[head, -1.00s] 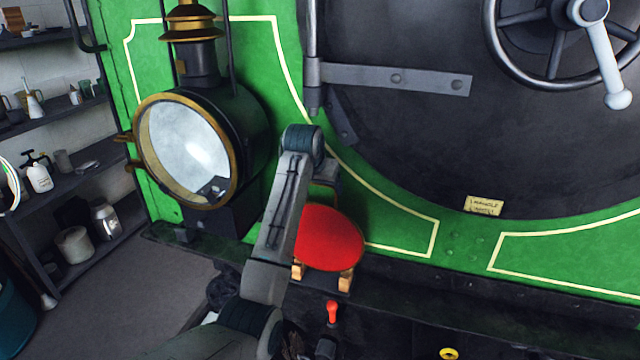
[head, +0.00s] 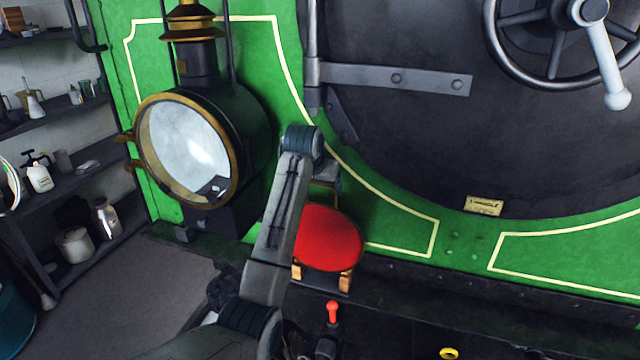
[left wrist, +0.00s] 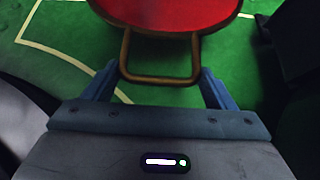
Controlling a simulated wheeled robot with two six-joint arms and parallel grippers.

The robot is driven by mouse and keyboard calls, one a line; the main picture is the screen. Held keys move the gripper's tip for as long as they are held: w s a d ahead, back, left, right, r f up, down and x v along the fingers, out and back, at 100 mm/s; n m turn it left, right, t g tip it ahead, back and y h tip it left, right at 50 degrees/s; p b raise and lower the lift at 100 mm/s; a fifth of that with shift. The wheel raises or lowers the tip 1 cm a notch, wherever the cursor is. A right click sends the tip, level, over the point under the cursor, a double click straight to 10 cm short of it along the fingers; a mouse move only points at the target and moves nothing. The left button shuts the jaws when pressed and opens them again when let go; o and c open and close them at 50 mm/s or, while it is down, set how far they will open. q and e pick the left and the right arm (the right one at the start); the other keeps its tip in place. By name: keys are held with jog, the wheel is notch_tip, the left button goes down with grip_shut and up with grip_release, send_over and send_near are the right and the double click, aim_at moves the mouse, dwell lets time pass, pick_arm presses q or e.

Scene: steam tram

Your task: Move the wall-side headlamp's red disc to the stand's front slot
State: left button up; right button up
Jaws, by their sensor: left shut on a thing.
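The red disc (head: 329,238) stands near upright over the small stand with wooden posts (head: 346,279), in front of the green plate. Its lower edge hides the slots, so I cannot tell whether it is seated or which slot it is over. My left gripper (head: 326,184) is at the disc's top, partly hidden by my arm. In the left wrist view its fingers (left wrist: 157,80) are shut on the disc's brass wire handle (left wrist: 160,79), with the red face (left wrist: 168,12) beyond. The wall-side headlamp (head: 188,150) is at left, its glass pale and uncovered. My right gripper is not in view.
A red-knobbed lever (head: 333,312) stands just below the stand. A yellow ring (head: 450,353) lies at the bottom edge. The dark round door (head: 420,140) with its handwheel (head: 560,75) fills the right. Shelves (head: 85,165) with bottles are at far left.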

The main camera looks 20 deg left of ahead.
pick_arm(q)
jog(key=shift+f, duration=2.35)
dwell(2.6)
jog(key=o, duration=1.6)
jog(key=shift+r, duration=3)
